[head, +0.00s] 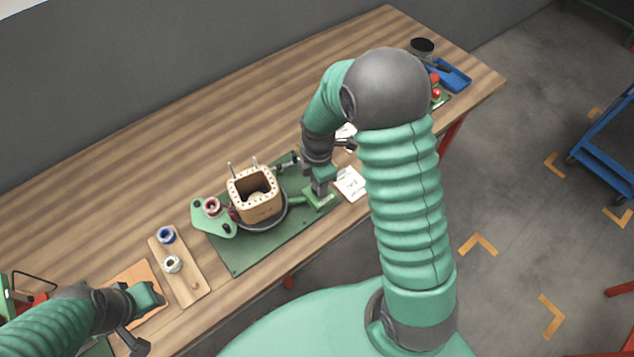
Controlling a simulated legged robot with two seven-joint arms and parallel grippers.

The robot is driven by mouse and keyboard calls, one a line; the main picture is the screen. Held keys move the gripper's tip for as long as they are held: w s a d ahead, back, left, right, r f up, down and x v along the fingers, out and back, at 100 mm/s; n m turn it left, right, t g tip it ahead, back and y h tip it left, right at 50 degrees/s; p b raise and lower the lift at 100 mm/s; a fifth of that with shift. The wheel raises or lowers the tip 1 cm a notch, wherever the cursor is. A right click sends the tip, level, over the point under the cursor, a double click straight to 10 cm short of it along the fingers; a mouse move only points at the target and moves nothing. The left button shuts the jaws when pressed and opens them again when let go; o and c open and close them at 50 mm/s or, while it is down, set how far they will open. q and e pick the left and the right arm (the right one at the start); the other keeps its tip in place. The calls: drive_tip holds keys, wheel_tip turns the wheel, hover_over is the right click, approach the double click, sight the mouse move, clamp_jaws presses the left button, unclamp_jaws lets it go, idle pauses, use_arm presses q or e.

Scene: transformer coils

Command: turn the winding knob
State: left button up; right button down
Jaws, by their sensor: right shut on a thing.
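A square tan coil former (257,208) with a hollow middle and a dotted rim stands on a dark round base on the green mat (240,262). A green crank arm (297,201) reaches right from the base. My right gripper (320,194) points down at the outer end of this arm and is shut there; the winding knob between its fingers is mostly hidden. My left gripper (146,318) hangs at the lower left, over the table's near side and away from the winder; its jaw opening is not clear.
A wooden board (188,281) carries a blue spool (166,235) and a white spool (172,264). A green bracket holds a red spool (211,206). A white card (351,183) lies right of my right gripper. A blue tray (455,77) and dark cup (422,47) stand at the far right end.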

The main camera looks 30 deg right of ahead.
drive_tip(key=shift+d, duration=0.15)
idle(0.7)
drive_tip(key=c, duration=1.2)
unclamp_jaws()
drive_tip(key=shift+o, duration=1.4)
drive_tip(key=shift+d+f, duration=0.1)
drive_tip(key=shift+d, duration=0.05)
wheel_tip(320, 180, up, 17)
drive_tip(key=shift+f, duration=0.15)
drive_tip(key=shift+w, duration=0.15)
